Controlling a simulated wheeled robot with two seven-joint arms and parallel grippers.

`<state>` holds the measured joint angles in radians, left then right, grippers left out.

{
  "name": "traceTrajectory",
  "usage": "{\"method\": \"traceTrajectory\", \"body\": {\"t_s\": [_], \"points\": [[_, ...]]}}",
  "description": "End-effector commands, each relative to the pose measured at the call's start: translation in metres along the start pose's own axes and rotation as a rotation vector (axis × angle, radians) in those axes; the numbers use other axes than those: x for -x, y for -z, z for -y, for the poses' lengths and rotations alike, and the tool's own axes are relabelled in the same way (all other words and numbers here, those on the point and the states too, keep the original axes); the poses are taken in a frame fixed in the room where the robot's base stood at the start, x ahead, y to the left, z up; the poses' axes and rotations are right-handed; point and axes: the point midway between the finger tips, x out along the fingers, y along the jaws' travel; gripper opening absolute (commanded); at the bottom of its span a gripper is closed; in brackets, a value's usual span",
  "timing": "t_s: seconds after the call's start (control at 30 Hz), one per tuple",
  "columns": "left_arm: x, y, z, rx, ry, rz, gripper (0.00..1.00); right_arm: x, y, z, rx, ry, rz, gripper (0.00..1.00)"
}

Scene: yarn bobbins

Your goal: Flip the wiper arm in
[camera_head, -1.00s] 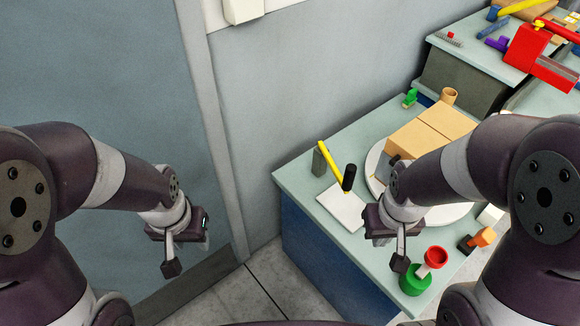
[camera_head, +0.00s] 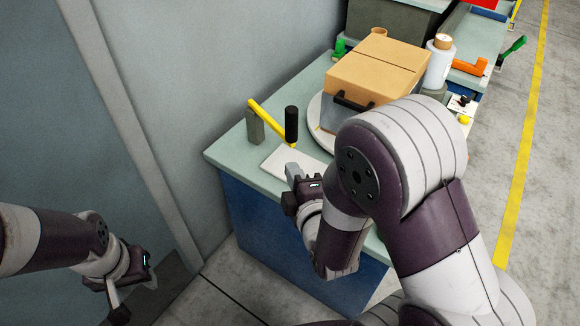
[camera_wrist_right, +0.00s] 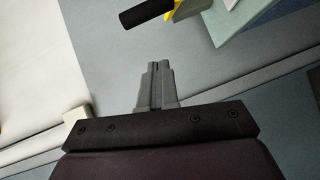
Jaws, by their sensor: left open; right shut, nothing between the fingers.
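The wiper arm is a yellow bar (camera_head: 268,119) with an upright black handle (camera_head: 291,124). It slants from a grey post (camera_head: 254,127) out over a white plate (camera_head: 278,158). In the right wrist view the black handle (camera_wrist_right: 147,12) and part of the yellow bar (camera_wrist_right: 183,9) show at the top edge. My right gripper (camera_head: 292,172) is shut and empty, just in front of the handle and apart from it; its closed fingertips (camera_wrist_right: 157,66) point toward the handle's side of the picture. My left gripper (camera_head: 135,300) is open and empty, low at the left, away from the bench.
A cardboard box (camera_head: 374,68) sits on a round white disc (camera_head: 315,112) behind the plate. A white bobbin (camera_head: 438,62) stands right of the box. The grey wall (camera_head: 200,70) lies close left of the bench (camera_head: 226,153). My right arm hides the bench's right front.

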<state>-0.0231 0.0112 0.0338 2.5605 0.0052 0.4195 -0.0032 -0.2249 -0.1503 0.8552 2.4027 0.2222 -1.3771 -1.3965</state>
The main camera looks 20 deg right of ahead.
Motion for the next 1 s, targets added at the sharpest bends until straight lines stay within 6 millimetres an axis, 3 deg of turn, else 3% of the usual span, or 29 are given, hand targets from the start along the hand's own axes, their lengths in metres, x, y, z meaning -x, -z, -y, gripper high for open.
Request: {"method": "traceTrajectory", "body": {"t_s": [0.03,0.07,0.2,0.53,0.67,1.0], "points": [[-0.021,-0.002,0.0,0.0,0.0,-0.001,0.43,0.001,-0.002,0.015,0.07,-0.06,-0.008,0.0],[-0.023,-0.002,0.0,0.0,0.0,-0.001,0.43,0.003,-0.002,0.013,0.108,-0.093,-0.01,0.0],[-0.022,-0.002,0.0,0.0,0.0,-0.002,0.43,0.009,-0.001,0.004,0.182,-0.161,-0.011,0.0],[-0.021,-0.002,0.0,0.0,0.0,-0.002,0.43,0.004,-0.001,0.002,0.181,-0.16,-0.01,0.0],[-0.023,-0.002,0.0,0.0,0.0,-0.002,0.43,-0.014,-0.001,-0.001,0.18,-0.162,-0.009,0.0],[-0.029,-0.003,0.0,0.0,0.0,-0.002,0.43,-0.086,0.001,-0.012,0.18,-0.161,-0.01,0.0]]}}
